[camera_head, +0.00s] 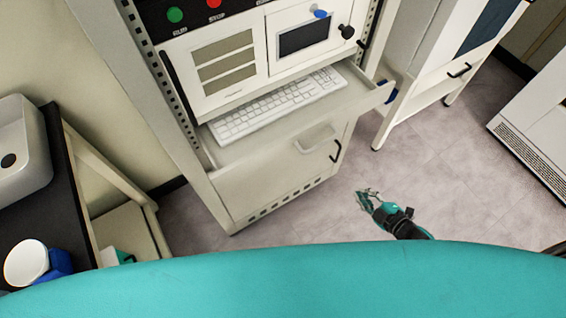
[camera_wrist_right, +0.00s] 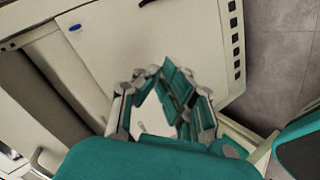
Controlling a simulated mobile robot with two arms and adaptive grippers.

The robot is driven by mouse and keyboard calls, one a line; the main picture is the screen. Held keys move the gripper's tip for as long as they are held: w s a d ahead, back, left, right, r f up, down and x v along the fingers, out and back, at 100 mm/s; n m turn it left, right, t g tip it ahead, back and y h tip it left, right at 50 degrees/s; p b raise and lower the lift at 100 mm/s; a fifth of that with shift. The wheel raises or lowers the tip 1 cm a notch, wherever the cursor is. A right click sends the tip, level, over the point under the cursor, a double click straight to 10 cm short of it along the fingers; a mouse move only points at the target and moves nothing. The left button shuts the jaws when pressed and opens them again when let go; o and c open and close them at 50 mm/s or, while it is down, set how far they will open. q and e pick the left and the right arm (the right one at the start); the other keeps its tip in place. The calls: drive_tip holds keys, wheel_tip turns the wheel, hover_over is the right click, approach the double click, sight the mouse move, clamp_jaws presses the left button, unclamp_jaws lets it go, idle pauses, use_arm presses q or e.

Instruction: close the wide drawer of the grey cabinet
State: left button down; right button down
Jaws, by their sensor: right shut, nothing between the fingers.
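The grey cabinet (camera_head: 265,190) stands at the upper middle of the head view. Its wide drawer (camera_head: 300,127) is pulled out below the instrument panels, with a white keyboard (camera_head: 280,103) lying in it. My right gripper (camera_head: 364,197) is low over the floor, to the right of the cabinet and apart from the drawer front. Its fingers are shut and empty. In the right wrist view the fingers (camera_wrist_right: 158,72) show in front of pale panels; I cannot tell which panel is the drawer. My left gripper is not in view.
A white unit with a dark handle (camera_head: 459,70) stands to the right of the cabinet. A dark-topped bench (camera_head: 75,190) with a white basin is at the left. Grey floor (camera_head: 425,150) is clear around my right gripper. The cabinet's lower front has a dark handle (camera_head: 336,151).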

sight(253, 129)
drive_tip(key=s+a+r+n+g+y, duration=0.35)
drive_tip(key=a+r+n+y, duration=0.35)
drive_tip(key=r, duration=0.5)
drive_tip(key=s+a+r+n+g+y, duration=0.3)
drive_tip(key=s+a+r+n+y, duration=0.15)
drive_tip(key=a+r+n, duration=0.5)
drive_tip(key=shift+t, duration=0.35)
drive_tip(key=w+a, duration=0.2)
drive_tip(key=a, duration=0.1)
drive_tip(key=w+a+r+p, duration=0.1)
drive_tip(key=w+a, duration=0.2)
drive_tip(key=w+a+r+p, duration=0.1)
drive_tip(key=w+a, duration=0.1)
drive_tip(key=a, duration=0.1)
drive_tip(key=shift+w+r, duration=0.25)
drive_tip(key=shift+w, duration=0.15)
drive_tip(key=w+a+b, duration=0.1)
drive_tip(key=w, duration=0.2)
drive_tip(key=w+a+b, duration=0.1)
drive_tip(key=w+a, duration=0.1)
drive_tip(key=w, duration=0.2)
drive_tip(key=w+a+b, duration=0.1)
drive_tip(key=w+a, duration=0.1)
drive_tip(key=w, duration=0.2)
drive_tip(key=shift+w+a+f, duration=0.1)
drive_tip(key=shift+a, duration=0.15)
drive_tip(key=shift+w+r, duration=0.15)
drive_tip(key=shift+r, duration=0.15)
